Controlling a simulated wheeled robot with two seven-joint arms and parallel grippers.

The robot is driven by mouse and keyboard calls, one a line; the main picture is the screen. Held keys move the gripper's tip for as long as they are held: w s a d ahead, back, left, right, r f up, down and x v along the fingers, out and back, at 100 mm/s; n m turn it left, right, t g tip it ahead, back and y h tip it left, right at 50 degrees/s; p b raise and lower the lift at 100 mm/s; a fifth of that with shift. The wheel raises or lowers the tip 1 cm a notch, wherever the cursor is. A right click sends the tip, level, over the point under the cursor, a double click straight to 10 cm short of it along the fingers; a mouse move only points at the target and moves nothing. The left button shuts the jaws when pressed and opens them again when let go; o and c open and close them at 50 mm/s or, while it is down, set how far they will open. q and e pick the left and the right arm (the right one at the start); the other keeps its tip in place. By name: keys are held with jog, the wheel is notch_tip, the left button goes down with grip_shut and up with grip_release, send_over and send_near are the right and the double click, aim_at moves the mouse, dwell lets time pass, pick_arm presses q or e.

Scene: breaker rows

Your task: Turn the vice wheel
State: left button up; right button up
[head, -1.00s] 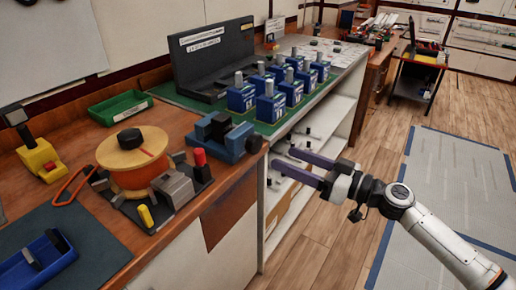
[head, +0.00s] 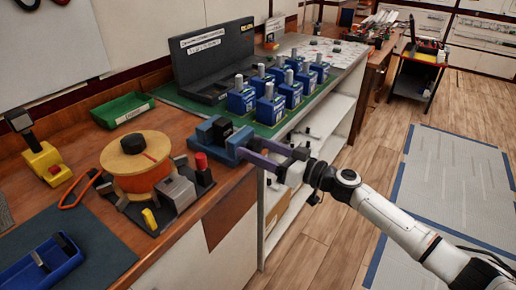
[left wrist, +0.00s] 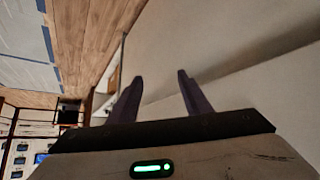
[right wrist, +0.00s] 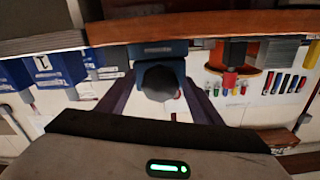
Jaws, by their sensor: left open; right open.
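The blue vice (head: 219,134) with a black block on top sits at the front edge of the wooden bench in the head view. It also shows in the right wrist view (right wrist: 172,50). A dark, many-sided wheel (right wrist: 159,82) faces that camera on the vice's front. My right gripper (head: 246,149) is open at the vice's front. In the right wrist view its fingers (right wrist: 160,84) stand on either side of the wheel; contact cannot be told. In the head view the wheel is hidden by the gripper. My left gripper (left wrist: 157,84) is open and empty, away from the bench.
A wooden spool (head: 138,150) with orange winding and a red-capped part (head: 203,168) stand left of the vice. Several blue breakers (head: 270,108) stand behind it on a green mat. A green tray (head: 122,110) lies at the back left. The floor at right is open.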

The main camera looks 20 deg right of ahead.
jog(key=c, duration=1.1)
jog(key=shift+o, duration=0.2)
